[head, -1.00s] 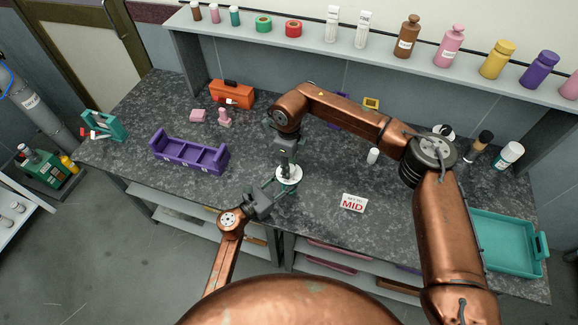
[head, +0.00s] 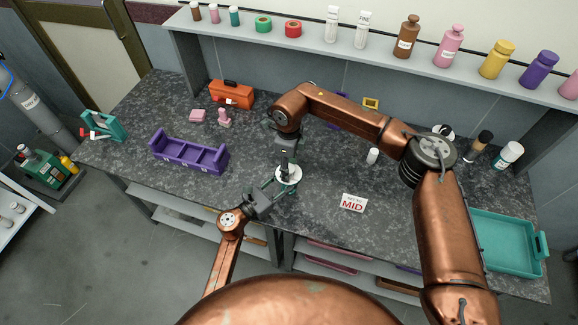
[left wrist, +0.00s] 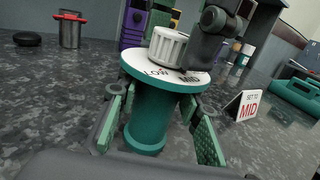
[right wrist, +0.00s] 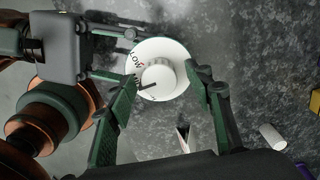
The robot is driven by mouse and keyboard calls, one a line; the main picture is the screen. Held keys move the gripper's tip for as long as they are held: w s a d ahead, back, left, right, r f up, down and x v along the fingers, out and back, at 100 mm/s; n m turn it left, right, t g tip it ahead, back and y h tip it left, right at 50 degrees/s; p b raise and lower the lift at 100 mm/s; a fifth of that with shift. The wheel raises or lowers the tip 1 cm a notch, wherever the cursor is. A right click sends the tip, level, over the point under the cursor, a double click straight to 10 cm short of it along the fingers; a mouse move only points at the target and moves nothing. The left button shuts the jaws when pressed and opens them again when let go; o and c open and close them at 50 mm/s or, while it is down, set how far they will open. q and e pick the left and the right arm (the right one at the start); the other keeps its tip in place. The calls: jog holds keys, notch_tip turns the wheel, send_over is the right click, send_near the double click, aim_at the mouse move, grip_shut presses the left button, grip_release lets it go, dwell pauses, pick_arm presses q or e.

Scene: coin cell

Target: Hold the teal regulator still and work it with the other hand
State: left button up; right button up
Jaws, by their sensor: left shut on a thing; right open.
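The teal regulator (left wrist: 150,118) stands upright on the dark speckled bench, with a white dial plate (head: 294,181) on top. The plate carries the labels LOW and MID and a ribbed white knob (left wrist: 168,47). A dark pointer shows at the knob in the right wrist view; I cannot tell exactly which label it meets. My left gripper (head: 274,186) is shut on the regulator's body below the plate. My right gripper (right wrist: 168,88) is open, pointing down from above, its fingers on either side of the knob and plate. A SET TO MID sign (head: 353,202) stands to the right.
A teal tray (head: 508,243) is at the right end. A small white cylinder (head: 372,156) stands behind the sign.

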notch_tip(320, 180, up, 12)
dwell(0.6)
pick_arm(q)
jog(key=o, duration=1.4)
jog(key=shift+o, duration=0.2)
